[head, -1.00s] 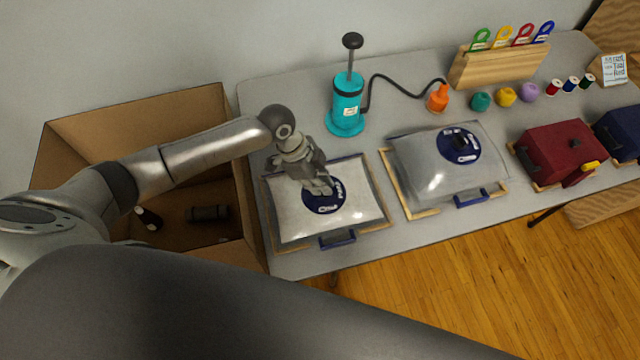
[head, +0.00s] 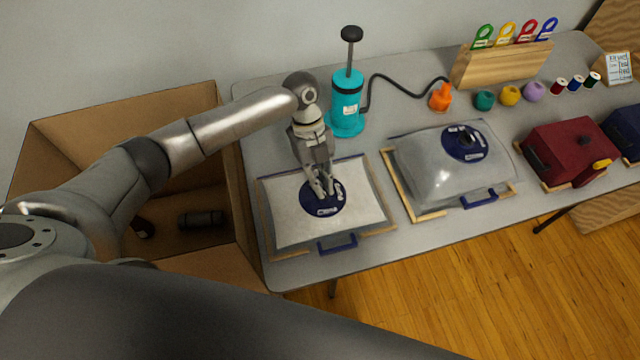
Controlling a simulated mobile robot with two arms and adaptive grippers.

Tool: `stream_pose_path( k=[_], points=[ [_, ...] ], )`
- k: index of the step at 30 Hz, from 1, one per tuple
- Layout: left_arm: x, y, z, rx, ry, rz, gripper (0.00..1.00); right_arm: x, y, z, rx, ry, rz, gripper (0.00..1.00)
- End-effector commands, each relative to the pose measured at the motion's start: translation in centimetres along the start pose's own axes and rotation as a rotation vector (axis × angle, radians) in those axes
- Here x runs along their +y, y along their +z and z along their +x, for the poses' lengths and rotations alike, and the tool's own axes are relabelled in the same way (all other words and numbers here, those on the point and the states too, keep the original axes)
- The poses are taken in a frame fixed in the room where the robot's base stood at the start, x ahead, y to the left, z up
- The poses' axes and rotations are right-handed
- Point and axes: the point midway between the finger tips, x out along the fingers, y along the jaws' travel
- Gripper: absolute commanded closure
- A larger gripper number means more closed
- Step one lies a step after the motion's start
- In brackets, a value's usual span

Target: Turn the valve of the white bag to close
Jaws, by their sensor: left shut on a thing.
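The white bag (head: 279,228) lies flat in a wooden frame at the left end of the table, with a blue handle (head: 337,243) at its front edge. Its round dark blue valve disc (head: 322,210) with white lettering sits on its top. My left gripper (head: 321,190) comes down from above, its fingertips at the middle of the disc. It is shut on the valve knob, which the fingers mostly hide, so its turn angle cannot be told. My right gripper is not in view.
A grey bag (head: 432,178) with a similar valve lies to the right. A teal pump (head: 346,103) stands behind, its black hose running to an orange nozzle (head: 440,97). A maroon bag (head: 562,150) is farther right. A cardboard box (head: 235,190) stands left of the table.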

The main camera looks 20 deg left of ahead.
Motion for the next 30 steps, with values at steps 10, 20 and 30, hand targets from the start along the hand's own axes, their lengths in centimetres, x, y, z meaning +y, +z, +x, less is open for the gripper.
stream_pose_path(
  k=[10,20,30],
  points=[
    [-0.19,0.03,0.09,-0.001,0.061,0.148,1.00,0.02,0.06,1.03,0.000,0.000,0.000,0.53],
    [-0.12,0.02,0.06,-0.001,0.077,0.181,1.00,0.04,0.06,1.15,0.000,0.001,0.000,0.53],
    [-0.12,0.02,0.06,-0.001,0.076,0.180,0.82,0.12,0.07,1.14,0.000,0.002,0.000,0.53]
  ],
)
